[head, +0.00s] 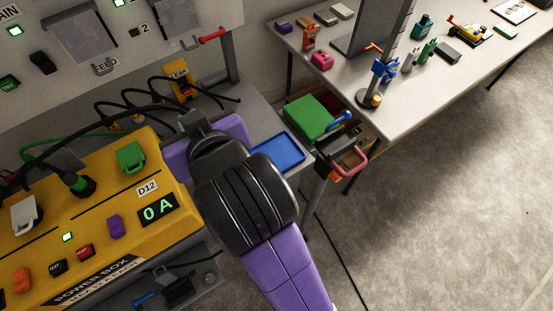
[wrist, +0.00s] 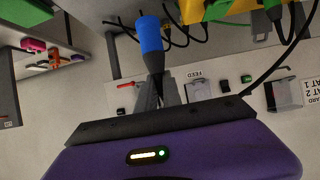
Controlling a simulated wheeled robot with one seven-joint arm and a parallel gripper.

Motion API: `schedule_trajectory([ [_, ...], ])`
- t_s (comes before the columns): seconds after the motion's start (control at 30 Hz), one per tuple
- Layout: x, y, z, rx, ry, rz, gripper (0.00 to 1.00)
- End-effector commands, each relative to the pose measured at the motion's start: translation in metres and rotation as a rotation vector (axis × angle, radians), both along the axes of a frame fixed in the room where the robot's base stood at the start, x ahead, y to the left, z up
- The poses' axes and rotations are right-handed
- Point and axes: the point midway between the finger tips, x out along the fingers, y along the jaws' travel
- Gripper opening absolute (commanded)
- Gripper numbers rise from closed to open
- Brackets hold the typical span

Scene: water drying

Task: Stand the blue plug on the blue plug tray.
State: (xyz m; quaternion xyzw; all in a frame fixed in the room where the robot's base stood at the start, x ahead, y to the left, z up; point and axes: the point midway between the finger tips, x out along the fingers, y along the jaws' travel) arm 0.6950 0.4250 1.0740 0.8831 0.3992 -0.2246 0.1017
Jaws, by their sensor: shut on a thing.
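The blue plug (wrist: 150,36) shows in the wrist view, upper middle, with a dark lower end between my fingers. My gripper (wrist: 157,76) is shut on it and holds it clear of any surface that I can make out. In the head view my own arm hides the gripper and the plug. The blue plug tray (head: 278,151) lies on the grey bench just right of my wrist in the head view. The part of it that shows is empty, and its left side is partly covered by my arm.
The yellow power box (head: 95,225) with sockets and cables is left of my arm. A green tray (head: 313,117) lies behind the blue tray, near a red-handled object (head: 350,160). A cluttered white table (head: 430,90) stands at the back right. Open floor lies at right.

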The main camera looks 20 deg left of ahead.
Motion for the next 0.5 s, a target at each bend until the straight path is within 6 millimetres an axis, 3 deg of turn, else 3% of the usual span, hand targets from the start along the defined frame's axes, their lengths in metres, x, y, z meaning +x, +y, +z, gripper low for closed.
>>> schedule_trajectory([
  [0.17,0.0,0.003,0.003,0.0,0.001,0.017,0.0],
  [0.27,0.0,0.003,-0.006,-0.002,0.003,0.017,0.0],
  [0.5,-0.001,0.002,-0.06,-0.006,0.006,0.016,0.0],
])
